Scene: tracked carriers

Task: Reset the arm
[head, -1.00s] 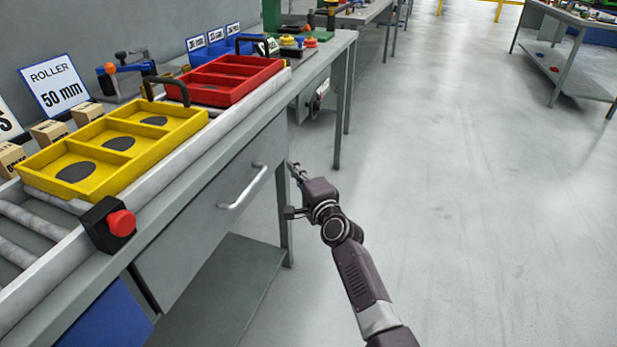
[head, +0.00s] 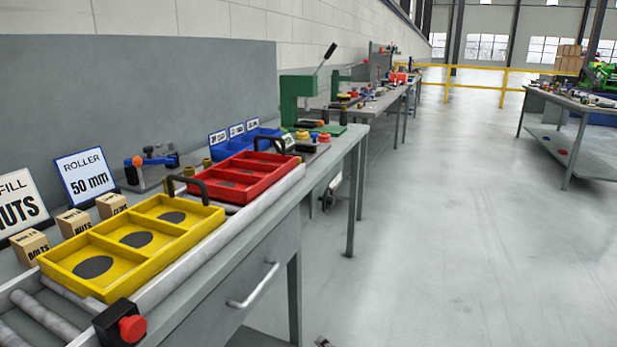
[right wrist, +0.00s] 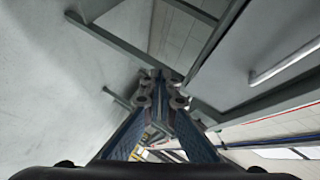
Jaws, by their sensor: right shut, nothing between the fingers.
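Only a small tip of my right gripper (head: 323,342) shows at the bottom edge of the head view, beside the workbench and apart from it. In the right wrist view its two blue-grey fingers (right wrist: 160,90) come together at the tips with nothing between them. The bench drawer with its handle is to the right in that view. My left gripper is in neither view.
A yellow tray (head: 72,252) and a red tray (head: 222,195) lie on the bench's roller track. A red button (head: 132,328) sits at the front. Open grey floor (head: 450,220) lies right of the bench. Another table (head: 572,112) stands far right.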

